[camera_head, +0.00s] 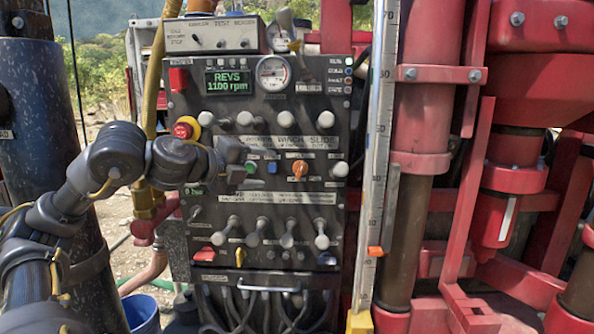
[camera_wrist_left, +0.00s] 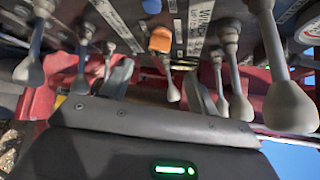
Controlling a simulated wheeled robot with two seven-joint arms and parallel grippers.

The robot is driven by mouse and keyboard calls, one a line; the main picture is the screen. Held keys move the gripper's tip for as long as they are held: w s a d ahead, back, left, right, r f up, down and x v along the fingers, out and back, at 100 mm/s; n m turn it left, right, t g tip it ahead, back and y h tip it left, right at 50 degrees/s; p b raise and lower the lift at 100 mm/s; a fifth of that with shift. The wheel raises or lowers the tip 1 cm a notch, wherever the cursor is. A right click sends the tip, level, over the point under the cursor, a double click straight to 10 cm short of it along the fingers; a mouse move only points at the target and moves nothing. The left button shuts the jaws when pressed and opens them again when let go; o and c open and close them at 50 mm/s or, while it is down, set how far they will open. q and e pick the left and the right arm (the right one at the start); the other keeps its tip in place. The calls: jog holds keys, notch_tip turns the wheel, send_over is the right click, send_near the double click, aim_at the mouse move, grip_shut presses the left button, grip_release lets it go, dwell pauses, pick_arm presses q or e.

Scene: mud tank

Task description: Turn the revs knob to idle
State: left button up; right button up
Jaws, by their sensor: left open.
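The control panel (camera_head: 262,205) stands upright in the middle of the head view. Its green display (camera_head: 229,82) reads "REVS 1100 rpm". An orange rotary knob (camera_head: 300,168) sits mid-panel, and it also shows in the left wrist view (camera_wrist_left: 161,39). The small labels are too blurred to tell whether this is the revs knob. My left gripper (camera_head: 237,168) is in front of the panel, left of the orange knob and apart from it. In the left wrist view its two fingers (camera_wrist_left: 160,85) are spread, with nothing held between them. My right gripper is out of view.
Several grey-tipped levers (camera_head: 289,235) stick out below the knob row, with more above. A red emergency button (camera_head: 184,129) is left of the panel. A vertical scale (camera_head: 378,150) and red pipework (camera_head: 418,175) stand close on the right.

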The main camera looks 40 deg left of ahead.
aim_at(298, 171)
pick_arm(q)
jog(key=p+x, duration=0.4)
jog(key=x, duration=0.6)
jog(key=shift+w+f, duration=0.15)
jog(key=shift+w, duration=0.3)
